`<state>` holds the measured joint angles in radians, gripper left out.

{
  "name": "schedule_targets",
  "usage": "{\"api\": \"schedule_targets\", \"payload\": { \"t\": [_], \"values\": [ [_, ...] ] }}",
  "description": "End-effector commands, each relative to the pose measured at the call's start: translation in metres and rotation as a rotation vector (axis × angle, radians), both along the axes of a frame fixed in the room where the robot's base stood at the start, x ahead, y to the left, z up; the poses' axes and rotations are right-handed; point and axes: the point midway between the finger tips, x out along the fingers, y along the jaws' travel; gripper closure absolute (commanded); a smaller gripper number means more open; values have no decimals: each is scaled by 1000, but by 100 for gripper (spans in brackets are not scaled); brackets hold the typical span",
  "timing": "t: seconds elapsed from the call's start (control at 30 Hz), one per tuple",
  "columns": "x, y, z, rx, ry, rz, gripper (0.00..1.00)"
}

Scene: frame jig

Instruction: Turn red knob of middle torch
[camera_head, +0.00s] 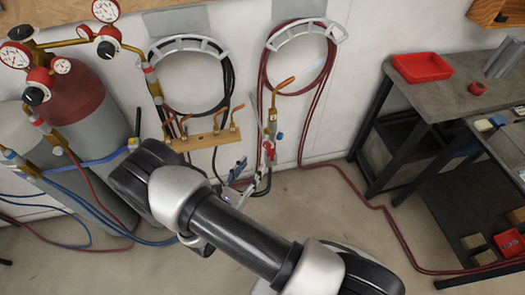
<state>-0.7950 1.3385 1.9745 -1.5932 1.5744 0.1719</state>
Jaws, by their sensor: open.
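A wooden rack (205,141) is fixed low on the white wall, with brass and orange-handled fittings along it. I cannot tell which torch is the middle one; the fittings are small and crowded, and my arm covers the area below the rack. My gripper (236,191) is open, below and left of the red knob and apart from it as far as I can see. Its fingertips are small and partly merged with the dark hoses behind.
Gas cylinders with gauges (104,10) and blue hoses (90,163) stand at the left. Coiled hoses hang on wall holders (305,29). A dark red hose (385,210) runs over the floor. A grey bench (440,85) with a red tray (422,68) stands at the right.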

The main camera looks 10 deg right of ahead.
Motion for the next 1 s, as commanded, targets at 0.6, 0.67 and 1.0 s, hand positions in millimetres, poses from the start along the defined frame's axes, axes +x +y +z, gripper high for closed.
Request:
{"api": "schedule_targets", "payload": {
  "t": [0.6,0.67,1.0],
  "values": [
    [66,-61,0,0,0,1,58],
    [66,-62,0,-1,0,1,58],
    [66,-61,0,0,0,1,68]
  ]
}}
